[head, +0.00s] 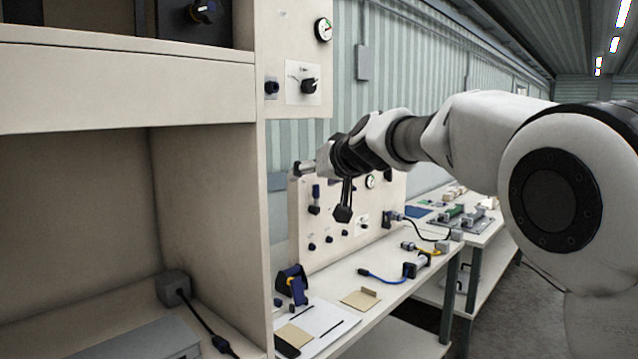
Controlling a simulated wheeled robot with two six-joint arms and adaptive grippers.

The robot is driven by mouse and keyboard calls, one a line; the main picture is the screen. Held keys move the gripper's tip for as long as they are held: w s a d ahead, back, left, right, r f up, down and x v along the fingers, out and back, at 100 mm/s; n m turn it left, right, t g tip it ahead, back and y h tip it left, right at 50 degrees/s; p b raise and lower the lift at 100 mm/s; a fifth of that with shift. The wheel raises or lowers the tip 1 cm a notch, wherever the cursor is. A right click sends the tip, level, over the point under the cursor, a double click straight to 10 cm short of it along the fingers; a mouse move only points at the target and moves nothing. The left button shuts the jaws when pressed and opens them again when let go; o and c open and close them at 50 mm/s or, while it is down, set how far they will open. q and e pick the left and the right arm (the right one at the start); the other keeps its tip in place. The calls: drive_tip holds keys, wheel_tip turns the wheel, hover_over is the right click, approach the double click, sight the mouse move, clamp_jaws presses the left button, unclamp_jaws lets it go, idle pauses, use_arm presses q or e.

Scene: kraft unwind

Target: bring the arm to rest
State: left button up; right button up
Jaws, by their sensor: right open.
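My right arm comes in from the right and reaches across the middle of the view. Its gripper (328,187) is open, in the air in front of the upright panel of the workbench. One dark finger hangs down, and a light grey part sticks out to the left. I see nothing held between the fingers. My left gripper is not in view.
A beige cabinet (205,190) with a gauge and knobs fills the left. Behind my gripper is a knobbed panel (300,225). The workbench (345,272) below bears a blue-and-black device (291,284), white sheet (318,318) and cables. More benches stand behind; grey floor (525,300) shows right.

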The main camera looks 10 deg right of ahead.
drive_tip(key=shift+w+d+f, duration=0.15)
drive_tip(key=shift+f, duration=0.7)
